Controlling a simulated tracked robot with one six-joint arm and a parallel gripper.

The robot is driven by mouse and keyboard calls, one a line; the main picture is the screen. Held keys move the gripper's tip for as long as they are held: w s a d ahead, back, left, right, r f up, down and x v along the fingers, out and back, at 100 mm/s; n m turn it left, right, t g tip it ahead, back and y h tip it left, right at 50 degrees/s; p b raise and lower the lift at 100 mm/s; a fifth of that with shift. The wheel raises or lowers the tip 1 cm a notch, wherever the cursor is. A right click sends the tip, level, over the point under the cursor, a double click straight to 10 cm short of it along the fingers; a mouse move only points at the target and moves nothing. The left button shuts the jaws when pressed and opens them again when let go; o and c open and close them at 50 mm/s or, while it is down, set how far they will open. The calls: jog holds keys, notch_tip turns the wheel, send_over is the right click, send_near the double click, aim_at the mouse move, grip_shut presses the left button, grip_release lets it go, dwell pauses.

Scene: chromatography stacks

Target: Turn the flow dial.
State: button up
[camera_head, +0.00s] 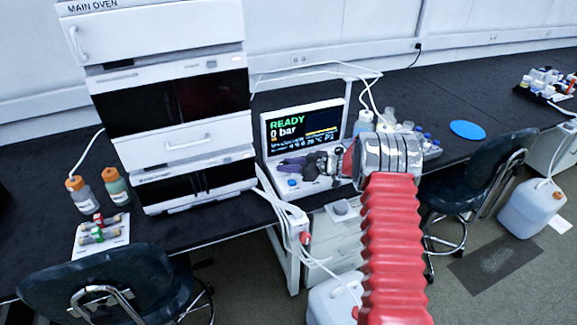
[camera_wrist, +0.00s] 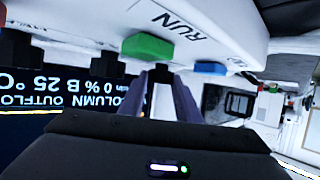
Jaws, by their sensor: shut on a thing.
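The instrument (camera_head: 268,128) has a screen reading READY and 0 bar. It stands on the black bench right of the oven stack. My gripper (camera_head: 290,166) reaches the panel from the right. In the wrist view its two fingers (camera_wrist: 163,74) are closed in on a dark dial, mostly hidden between the tips. Its label and pointer cannot be read.
The white oven stack (camera_head: 185,148) stands close on the left. Bottles (camera_head: 390,122) stand behind my arm, and white tubing (camera_head: 330,67) arches over the instrument. Chairs (camera_head: 480,172) stand in front of the bench. A blue disc (camera_head: 467,130) lies on open bench at the right.

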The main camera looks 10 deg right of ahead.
jog(key=shift+d, duration=0.15)
jog(key=o, duration=1.1)
jog(key=shift+c, duration=0.2)
jog(key=shift+r, duration=0.1)
jog(key=v, duration=1.3)
jog(key=shift+s+d, duration=0.2)
